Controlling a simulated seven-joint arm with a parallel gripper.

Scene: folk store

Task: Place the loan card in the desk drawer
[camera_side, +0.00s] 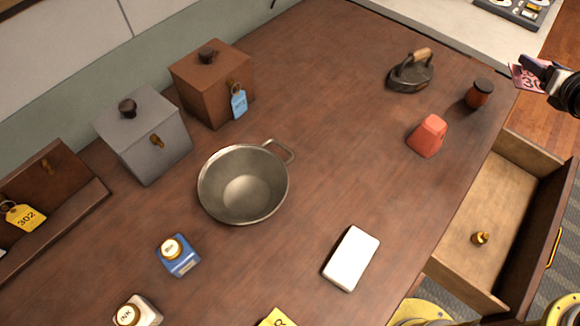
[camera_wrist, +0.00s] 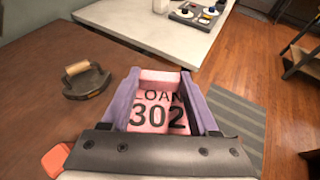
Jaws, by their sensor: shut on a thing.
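The loan card (camera_wrist: 158,108) is pink, with "LOAN 302" in dark letters. My gripper (camera_wrist: 160,85) is shut on it, with a finger at each side of the card in the wrist view. In the side view my gripper (camera_side: 541,74) is at the far right edge, and the card (camera_side: 522,78) shows partly beside the fingers, above the desk's right edge. The desk drawer (camera_side: 500,215) is pulled open at the right of the desk, below and nearer than my gripper. A small brass weight (camera_side: 480,238) stands inside it; the rest of the visible drawer floor is bare.
On the desk stand a flat iron (camera_side: 411,72), a dark-lidded jar (camera_side: 480,94), a red block (camera_side: 428,136), a metal pan (camera_side: 243,184) and a white block (camera_side: 351,258). Lidded boxes, a brown one (camera_side: 212,84) and a grey one (camera_side: 144,136), stand at the back left.

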